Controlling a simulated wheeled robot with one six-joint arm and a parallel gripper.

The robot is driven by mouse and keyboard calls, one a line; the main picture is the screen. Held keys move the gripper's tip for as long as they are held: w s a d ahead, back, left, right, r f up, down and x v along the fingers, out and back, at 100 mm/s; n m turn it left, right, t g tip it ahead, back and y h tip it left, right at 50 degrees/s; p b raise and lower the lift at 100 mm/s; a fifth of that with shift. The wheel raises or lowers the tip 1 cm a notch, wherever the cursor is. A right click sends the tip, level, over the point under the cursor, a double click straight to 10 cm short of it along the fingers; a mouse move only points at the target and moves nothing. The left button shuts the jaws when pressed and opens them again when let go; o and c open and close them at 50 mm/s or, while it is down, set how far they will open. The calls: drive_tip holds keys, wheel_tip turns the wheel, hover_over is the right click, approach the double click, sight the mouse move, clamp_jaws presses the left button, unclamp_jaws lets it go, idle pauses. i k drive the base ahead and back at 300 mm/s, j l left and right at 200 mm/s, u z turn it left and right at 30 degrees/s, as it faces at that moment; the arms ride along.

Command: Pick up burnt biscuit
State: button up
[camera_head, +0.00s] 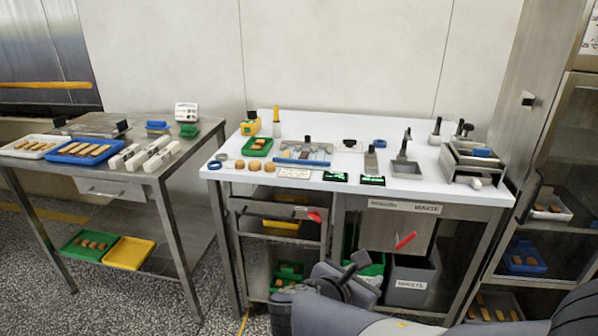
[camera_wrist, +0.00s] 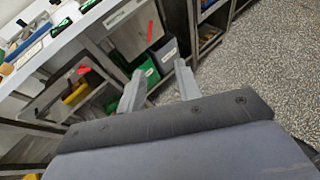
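Longer biscuits lie in a blue tray (camera_head: 65,151) on the steel table at left. I cannot tell which biscuit is burnt at this size. My gripper (camera_head: 350,270) is low in front of the worktop, below its top and apart from all biscuits. In the wrist view my gripper (camera_wrist: 160,68) has its two fingers spread, with nothing between them.
A steel rack (camera_head: 535,190) stands at right. Green and yellow trays (camera_head: 128,252) sit on the left table's lower shelf. Speckled floor is open in front.

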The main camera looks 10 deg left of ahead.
sight(304, 155)
drive_tip(key=i+u, duration=0.2)
drive_tip(key=i, duration=0.25)
drive_tip(key=i+u, duration=0.2)
drive_tip(key=i, duration=0.25)
drive_tip(key=i+l+u, duration=0.25)
drive_tip(key=i, duration=0.2)
drive_tip(key=i+l+u, duration=0.2)
drive_tip(key=i, duration=0.25)
drive_tip(key=j, duration=0.1)
